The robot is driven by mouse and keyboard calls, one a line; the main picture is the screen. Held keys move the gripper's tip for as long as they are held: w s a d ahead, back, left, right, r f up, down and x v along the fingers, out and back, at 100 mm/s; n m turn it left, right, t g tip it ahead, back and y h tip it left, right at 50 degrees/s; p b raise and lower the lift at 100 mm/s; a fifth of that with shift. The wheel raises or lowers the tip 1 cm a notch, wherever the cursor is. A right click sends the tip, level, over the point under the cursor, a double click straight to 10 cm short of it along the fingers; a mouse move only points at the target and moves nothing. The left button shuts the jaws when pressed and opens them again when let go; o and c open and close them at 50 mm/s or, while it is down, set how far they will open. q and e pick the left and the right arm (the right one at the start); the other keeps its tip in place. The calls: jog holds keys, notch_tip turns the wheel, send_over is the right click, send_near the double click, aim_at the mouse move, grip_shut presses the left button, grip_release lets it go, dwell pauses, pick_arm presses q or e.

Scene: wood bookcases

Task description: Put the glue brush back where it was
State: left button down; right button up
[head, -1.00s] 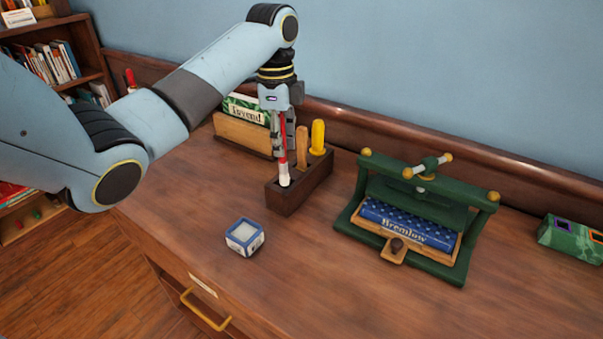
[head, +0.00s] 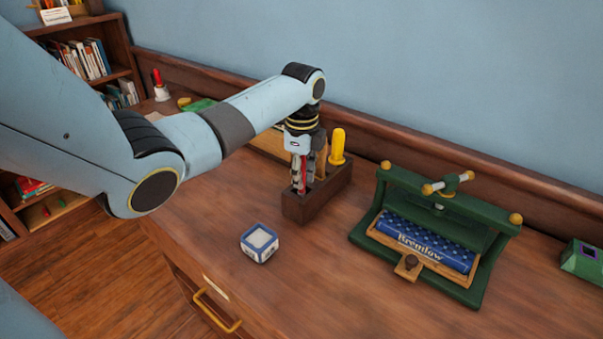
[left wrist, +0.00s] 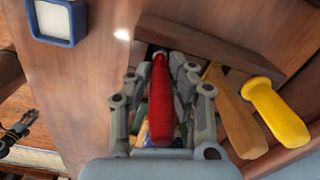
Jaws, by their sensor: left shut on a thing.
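The glue brush (head: 302,177) has a red handle; its white lower end is hidden now. My left gripper (head: 299,187) is shut on the handle, just above the left end of the dark wooden holder (head: 305,208). The brush points down and its lower part appears to be inside the holder's left slot. In the left wrist view the red handle (left wrist: 160,100) lies between the two grey fingers, with the holder (left wrist: 205,45) beyond it. A wooden-handled tool (head: 321,162) and a yellow-handled tool (head: 337,147) stand in the same holder.
A small blue and white pot (head: 259,244) stands in front of the holder. A green book press (head: 470,292) with a blue book (head: 425,240) stands to the right. A green box (head: 583,262) is at the far right. The front middle of the desk is clear.

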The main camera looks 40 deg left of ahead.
pick_arm(q)
jog(key=c, duration=1.2)
grip_release()
notch_tip(320, 180, up, 12)
jog(key=shift+s+d+r, duration=0.1)
jog(key=shift+d, duration=0.05)
